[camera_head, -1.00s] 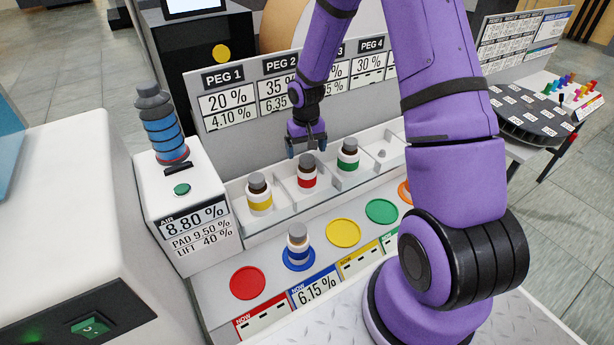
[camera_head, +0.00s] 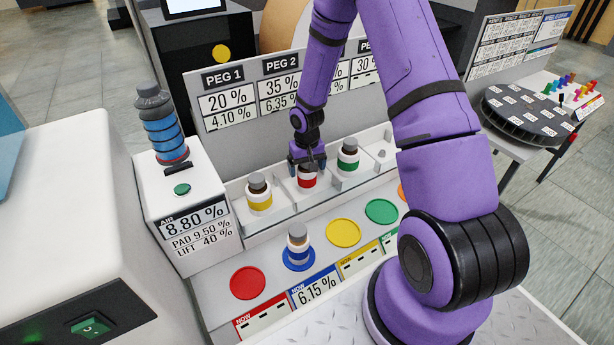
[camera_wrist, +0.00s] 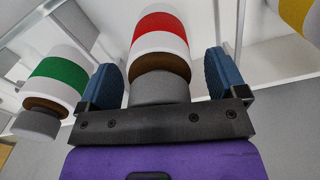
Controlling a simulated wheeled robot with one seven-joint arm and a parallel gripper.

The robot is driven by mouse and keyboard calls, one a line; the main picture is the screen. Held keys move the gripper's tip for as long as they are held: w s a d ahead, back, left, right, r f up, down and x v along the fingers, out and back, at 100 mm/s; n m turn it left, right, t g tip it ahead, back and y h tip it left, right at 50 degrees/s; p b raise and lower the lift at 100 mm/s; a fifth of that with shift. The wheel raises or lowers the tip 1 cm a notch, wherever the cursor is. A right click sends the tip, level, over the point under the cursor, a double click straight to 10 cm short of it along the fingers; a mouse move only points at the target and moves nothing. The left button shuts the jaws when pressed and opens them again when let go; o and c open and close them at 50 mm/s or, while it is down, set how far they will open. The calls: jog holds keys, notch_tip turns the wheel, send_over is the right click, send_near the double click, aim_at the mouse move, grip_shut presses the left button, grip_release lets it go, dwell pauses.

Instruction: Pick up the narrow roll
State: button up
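My gripper (camera_head: 307,168) is over the red-banded bottle (camera_head: 307,181) in the white divided tray (camera_head: 328,203). In the wrist view the blue fingers (camera_wrist: 160,85) are open on either side of this bottle's grey cap and brown neck (camera_wrist: 160,78), with small gaps visible. A yellow-banded bottle (camera_head: 259,195) stands left of it and a green-banded one (camera_head: 348,158) stands right of it. A blue-banded bottle (camera_head: 298,246) stands on the blue disc in front. I cannot tell that any of these is the narrow roll.
A signboard (camera_head: 240,97) with peg labels stands behind the tray, close to my arm. Red (camera_head: 247,283), yellow (camera_head: 343,233) and green (camera_head: 382,211) discs are bare. A white device (camera_head: 185,195) holding a dark-capped blue bottle (camera_head: 162,128) stands left.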

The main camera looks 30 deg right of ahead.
jog(key=c, duration=1)
jog(key=shift+r, duration=0.1)
notch_tip(320, 180, up, 10)
jog(key=shift+f, duration=0.1)
